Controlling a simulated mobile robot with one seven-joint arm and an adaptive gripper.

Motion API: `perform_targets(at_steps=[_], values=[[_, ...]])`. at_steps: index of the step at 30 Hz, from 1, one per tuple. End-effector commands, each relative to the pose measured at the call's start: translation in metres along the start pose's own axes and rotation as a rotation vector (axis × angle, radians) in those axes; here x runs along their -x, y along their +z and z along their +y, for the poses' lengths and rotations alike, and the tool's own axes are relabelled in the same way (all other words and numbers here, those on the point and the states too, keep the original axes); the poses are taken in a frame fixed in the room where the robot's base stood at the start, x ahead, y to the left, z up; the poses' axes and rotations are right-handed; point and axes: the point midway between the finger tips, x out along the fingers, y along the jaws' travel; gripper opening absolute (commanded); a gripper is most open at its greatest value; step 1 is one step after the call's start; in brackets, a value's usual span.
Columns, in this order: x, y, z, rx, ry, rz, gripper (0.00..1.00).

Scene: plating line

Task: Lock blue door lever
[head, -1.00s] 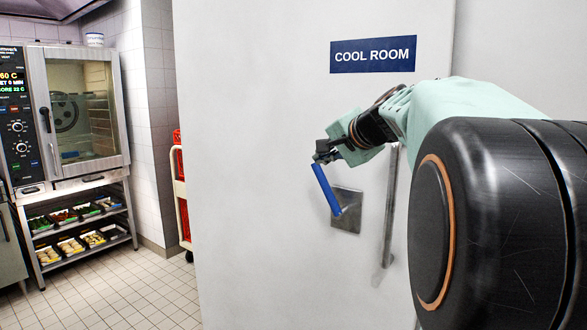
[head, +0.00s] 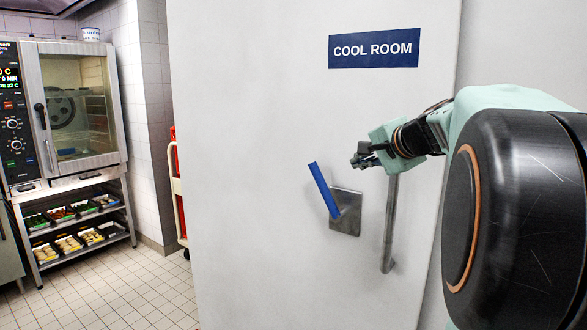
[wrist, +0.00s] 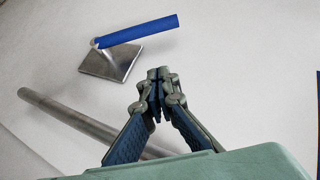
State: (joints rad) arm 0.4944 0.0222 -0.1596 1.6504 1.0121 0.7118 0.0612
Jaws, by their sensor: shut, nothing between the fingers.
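The blue door lever (head: 324,190) is on a grey metal plate (head: 346,222) on the white cool room door (head: 250,130). It is tilted, running from the plate up and to the left. In the wrist view the blue lever (wrist: 140,31) and its plate (wrist: 110,63) show at the upper left. My gripper (head: 358,160) is up and to the right of the lever, apart from it. In the wrist view my gripper (wrist: 157,74) has its fingertips together with nothing between them. The lever is not hidden.
A vertical grey pull handle (head: 389,225) is on the door to the right of the lever; my gripper is near its upper end. A blue COOL ROOM sign (head: 374,48) is above. An oven (head: 75,105) over a tray rack (head: 75,230) stands at the left.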

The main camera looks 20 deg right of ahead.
Motion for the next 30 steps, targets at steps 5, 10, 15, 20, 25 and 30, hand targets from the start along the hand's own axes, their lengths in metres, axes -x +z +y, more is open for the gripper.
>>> perform_targets(at_steps=[5,10,15,20,25,30], values=[[-0.030,0.001,0.001,0.000,0.003,-0.004,0.00],[-0.066,0.001,0.001,-0.002,0.002,-0.003,0.00],[-0.097,0.001,0.001,0.000,0.002,-0.003,0.00],[-0.112,0.020,0.000,0.000,0.000,-0.003,0.00],[-0.121,0.028,0.001,0.000,0.001,-0.001,0.00],[-0.122,0.029,0.001,0.000,0.001,-0.001,0.00]])
